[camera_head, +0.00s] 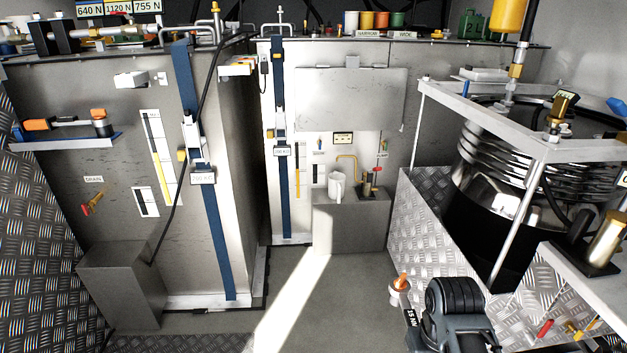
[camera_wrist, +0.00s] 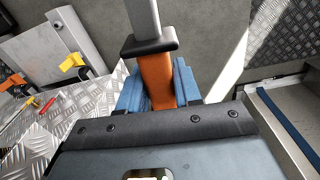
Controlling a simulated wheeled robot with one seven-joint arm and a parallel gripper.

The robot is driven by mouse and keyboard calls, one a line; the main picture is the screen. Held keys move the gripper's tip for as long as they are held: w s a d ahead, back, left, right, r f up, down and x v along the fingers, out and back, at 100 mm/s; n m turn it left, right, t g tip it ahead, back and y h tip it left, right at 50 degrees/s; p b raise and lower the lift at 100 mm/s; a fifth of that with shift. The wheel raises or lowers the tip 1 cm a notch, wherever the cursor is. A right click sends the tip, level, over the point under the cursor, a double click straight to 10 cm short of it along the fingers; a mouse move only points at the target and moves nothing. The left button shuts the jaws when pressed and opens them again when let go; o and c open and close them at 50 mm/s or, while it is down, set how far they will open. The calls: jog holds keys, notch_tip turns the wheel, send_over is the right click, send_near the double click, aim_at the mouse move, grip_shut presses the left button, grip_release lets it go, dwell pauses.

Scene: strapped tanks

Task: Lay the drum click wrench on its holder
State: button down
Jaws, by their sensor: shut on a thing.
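In the wrist view my gripper (camera_wrist: 159,90) is shut on an orange handle (camera_wrist: 156,80), its blue-padded fingers on both sides. A black collar and a grey shaft extend from the handle to the top edge; the far end is out of frame. In the head view a tool with an orange tip, pale head and "15 NM" label (camera_head: 411,317) shows beside my dark wrist, seemingly this held wrench. A similar orange-and-black wrench (camera_head: 66,123) lies on a blue-edged wall shelf (camera_head: 72,143) at the left, away from my gripper. I cannot tell which holder is the drum's.
The ribbed drum (camera_head: 517,165) stands inside a pale frame (camera_head: 480,112) at the right, with a tread-plate wall (camera_head: 428,235) beside it. Strapped tanks (camera_head: 225,150) stand left and behind. A grey block (camera_head: 350,222) stands at the back. The middle floor (camera_head: 320,310) is clear.

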jog(key=s+r+p, duration=0.1)
jog(key=r, duration=0.1)
jog(key=r+p, duration=0.1)
jog(key=p, duration=0.1)
jog(key=s+r+p, duration=0.1)
jog(key=r, duration=0.1)
jog(key=shift+s+r+p, duration=0.35)
jog(key=shift+p, duration=0.05)
jog(key=shift+s+a+r+p, duration=0.1)
jog(key=shift+s+r+p, duration=0.2)
jog(key=shift+p, duration=0.1)
jog(key=shift+s+f, duration=0.1)
